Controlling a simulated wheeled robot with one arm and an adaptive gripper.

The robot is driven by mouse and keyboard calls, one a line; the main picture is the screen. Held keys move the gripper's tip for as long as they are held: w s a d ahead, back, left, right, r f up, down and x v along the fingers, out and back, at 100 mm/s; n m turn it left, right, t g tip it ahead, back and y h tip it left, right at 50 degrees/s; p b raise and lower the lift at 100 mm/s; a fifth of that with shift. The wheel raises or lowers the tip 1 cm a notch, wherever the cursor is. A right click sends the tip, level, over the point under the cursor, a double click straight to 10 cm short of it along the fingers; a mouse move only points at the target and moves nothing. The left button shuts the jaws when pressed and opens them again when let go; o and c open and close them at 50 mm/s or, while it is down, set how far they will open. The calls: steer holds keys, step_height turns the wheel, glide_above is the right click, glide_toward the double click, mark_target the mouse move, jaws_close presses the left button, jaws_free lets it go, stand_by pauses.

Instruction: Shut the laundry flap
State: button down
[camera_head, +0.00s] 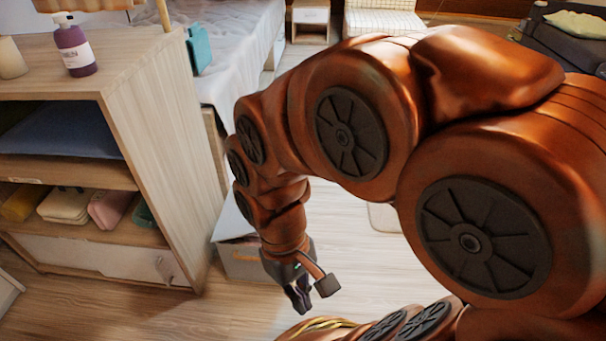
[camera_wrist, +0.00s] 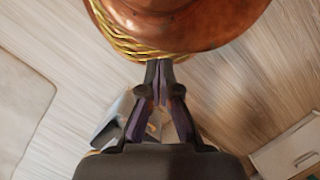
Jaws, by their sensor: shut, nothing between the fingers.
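A pale panel (camera_head: 95,259) forms the low front of the wooden shelf unit at the left in the head view, with a small light tab near its right end. I take it for the laundry flap, but cannot tell for sure, nor how far it stands open. My gripper (camera_head: 299,298) is shut and empty, pointing down over the floor to the right of the unit. Its fingers (camera_wrist: 159,72) meet in the wrist view.
A grey box (camera_head: 243,263) stands on the floor just behind my gripper, beside the shelf unit (camera_head: 165,150). A purple bottle (camera_head: 75,48) stands on the unit. A bed (camera_head: 235,45) lies behind. The wooden floor in front of the unit is mostly clear.

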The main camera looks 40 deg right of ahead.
steer(key=w+d+r+n+t+y+p, duration=0.1)
steer(key=w+d+n, duration=0.2)
steer(key=w, duration=0.9)
steer(key=w+d+r+n+t+p, duration=0.1)
steer(key=w+d+n, duration=0.2)
steer(key=w, duration=0.8)
steer(key=w+d+f+n+t+p, duration=0.1)
steer(key=w+d+f+n+p, duration=0.1)
steer(key=w+d, duration=0.75)
steer(key=w+d+f+n+t, duration=0.1)
steer(key=w+d+f, duration=0.4)
steer(key=d, duration=0.4)
steer(key=f+b, duration=0.1)
steer(key=f, duration=0.2)
steer(key=w+f, duration=0.1)
steer(key=f, duration=0.2)
steer(key=a+f+b, duration=0.1)
steer(key=f, duration=0.2)
steer(key=shift+w+a+b, duration=0.1)
steer(key=shift+w+b, duration=0.1)
steer(key=shift+b, duration=0.1)
steer(key=f, duration=0.1)
steer(key=s+d+f+b, duration=0.1)
steer(key=d, duration=0.1)
steer(key=shift+s+f, duration=0.3)
steer(key=shift+f, duration=0.1)
